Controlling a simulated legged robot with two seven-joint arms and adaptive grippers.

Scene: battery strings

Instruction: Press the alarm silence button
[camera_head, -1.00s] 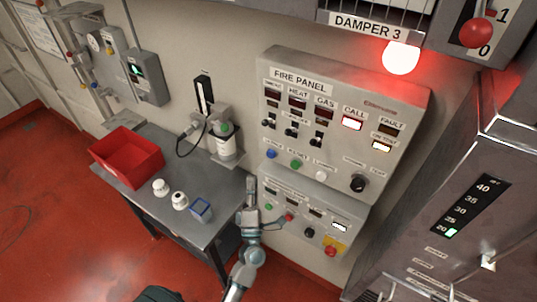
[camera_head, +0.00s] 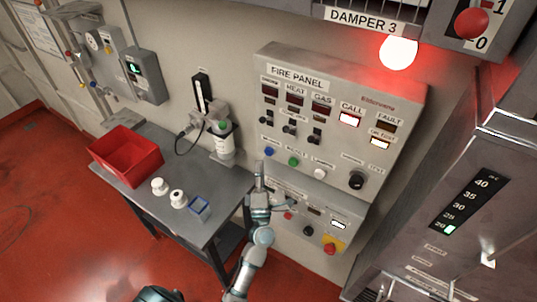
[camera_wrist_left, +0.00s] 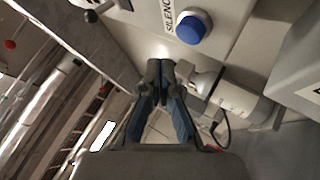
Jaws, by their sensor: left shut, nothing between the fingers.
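The fire panel (camera_head: 335,125) is a grey sloped box on the wall. Its blue button (camera_head: 269,151) sits at the lower left of the upper face. In the left wrist view the blue button (camera_wrist_left: 193,27) is large and near, beside a label whose visible part reads "SILENC". My left gripper (camera_head: 259,168) is shut and empty, just below the blue button in the head view. In the left wrist view its closed fingertips (camera_wrist_left: 160,65) are below and left of the button, apart from it. My right gripper is not clearly in view.
Green (camera_head: 293,161) and white (camera_head: 320,174) buttons sit right of the blue one. A lower box (camera_head: 312,222) juts out below. A metal table (camera_head: 150,195) with a red bin (camera_head: 126,156) and a wall-mounted bottle (camera_head: 223,140) stand left.

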